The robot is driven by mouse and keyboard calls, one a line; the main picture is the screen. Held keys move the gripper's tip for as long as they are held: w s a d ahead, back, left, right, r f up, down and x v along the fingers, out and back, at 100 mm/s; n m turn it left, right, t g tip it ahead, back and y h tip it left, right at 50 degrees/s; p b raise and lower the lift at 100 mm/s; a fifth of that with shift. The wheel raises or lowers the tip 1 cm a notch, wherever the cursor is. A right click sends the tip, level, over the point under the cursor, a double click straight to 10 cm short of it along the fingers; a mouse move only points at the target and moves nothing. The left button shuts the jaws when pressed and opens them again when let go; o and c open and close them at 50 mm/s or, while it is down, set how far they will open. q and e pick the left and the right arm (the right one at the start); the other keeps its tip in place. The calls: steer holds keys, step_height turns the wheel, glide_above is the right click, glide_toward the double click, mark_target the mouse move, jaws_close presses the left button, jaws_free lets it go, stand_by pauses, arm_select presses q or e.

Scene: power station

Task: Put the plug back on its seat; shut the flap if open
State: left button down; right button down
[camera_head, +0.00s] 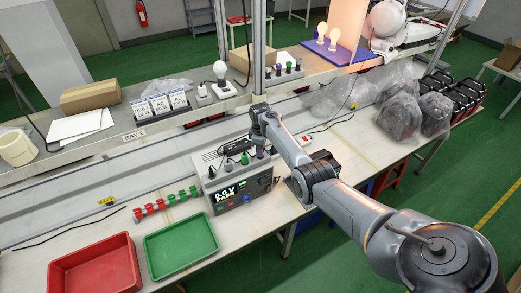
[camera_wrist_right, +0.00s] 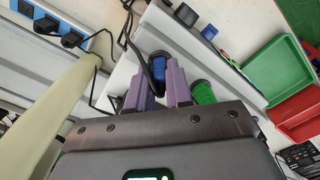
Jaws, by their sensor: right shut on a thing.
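The grey power station (camera_head: 240,190) stands on the bench with a lit display on its front. A green plug (camera_head: 244,159) and dark plugs stand on its top; the green plug also shows in the right wrist view (camera_wrist_right: 203,92). My right gripper (camera_head: 261,150) is low over the station's right end. In the right wrist view its purple fingers (camera_wrist_right: 159,88) are shut on a blue plug (camera_wrist_right: 158,66), close to the station top. The fingers hide whether the plug touches its seat. I cannot make out the flap. My left gripper is not in view.
A shelf (camera_head: 150,127) with bulbs and boxes runs behind. A power strip (camera_wrist_right: 80,40) and cables lie nearby.

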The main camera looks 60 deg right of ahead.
steer(key=c, duration=0.9)
jaws_free()
steer(key=shift+f, duration=0.1)
steer(key=shift+c, duration=0.2)
